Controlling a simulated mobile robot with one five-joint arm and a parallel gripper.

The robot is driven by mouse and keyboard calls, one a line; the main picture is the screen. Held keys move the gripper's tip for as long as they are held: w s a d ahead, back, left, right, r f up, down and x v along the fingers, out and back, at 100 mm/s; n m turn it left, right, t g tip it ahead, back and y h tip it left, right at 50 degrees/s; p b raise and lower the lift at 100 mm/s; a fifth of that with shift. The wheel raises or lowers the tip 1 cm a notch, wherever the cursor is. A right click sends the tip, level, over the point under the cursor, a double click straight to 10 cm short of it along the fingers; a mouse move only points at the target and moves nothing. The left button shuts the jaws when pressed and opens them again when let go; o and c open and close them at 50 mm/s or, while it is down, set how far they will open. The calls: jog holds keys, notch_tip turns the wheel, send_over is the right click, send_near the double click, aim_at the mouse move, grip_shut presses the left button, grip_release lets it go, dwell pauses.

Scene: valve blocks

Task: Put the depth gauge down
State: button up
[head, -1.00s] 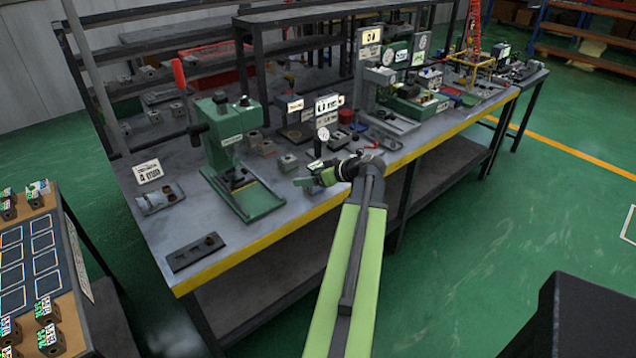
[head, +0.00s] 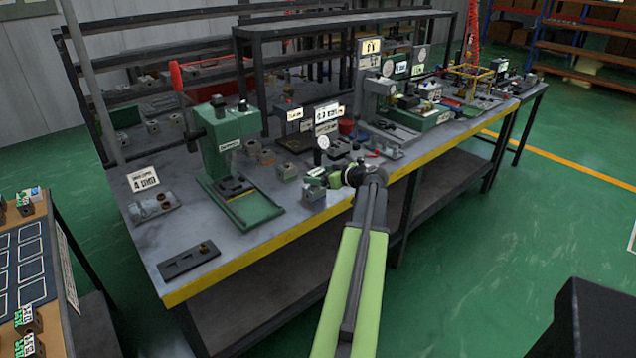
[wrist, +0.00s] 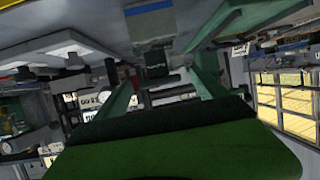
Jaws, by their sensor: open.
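My gripper (head: 322,181) is over the front part of the bench, just inside the yellow edge. Its green jaws are open; in the wrist view (wrist: 160,78) they stand apart. A small grey-blue block (head: 313,196) sits on the bench at the jaw tips. A grey block with a dark part (wrist: 155,58) shows between the fingers in the wrist view. A round white dial on a dark stem, which looks like the depth gauge (head: 322,143), stands upright just behind the jaws. Its lower end is partly hidden, so I cannot tell what it rests on.
A green press (head: 228,140) with a red lever stands left of my gripper. A dark plate with holes (head: 188,262) lies at the front left corner. Small blocks and signs crowd the bench behind. The bench front between press and plate is mostly clear.

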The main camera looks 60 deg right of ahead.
aim_at(315, 171)
jog(key=shift+b+x, duration=0.95)
jog(key=shift+x, duration=1.8)
jog(key=shift+s+d+r, duration=0.1)
jog(key=shift+c, duration=0.4)
jog(key=c, duration=1.7)
jog(key=shift+r+p, duration=0.55)
jog(key=shift+p, duration=0.05)
notch_tip(315, 171, up, 4)
jog(key=p, duration=0.4)
jog(key=s+d+r+p, duration=0.1)
jog(key=s+r+p, duration=0.1)
jog(key=s, duration=0.1)
jog(key=s+d+r+p, duration=0.2)
jog(key=s, duration=0.2)
jog(key=s+d+r+p, duration=0.1)
jog(key=s+r+p, duration=0.1)
jog(key=s, duration=0.1)
jog(key=shift+s+d, duration=0.3)
jog(key=shift+s, duration=0.05)
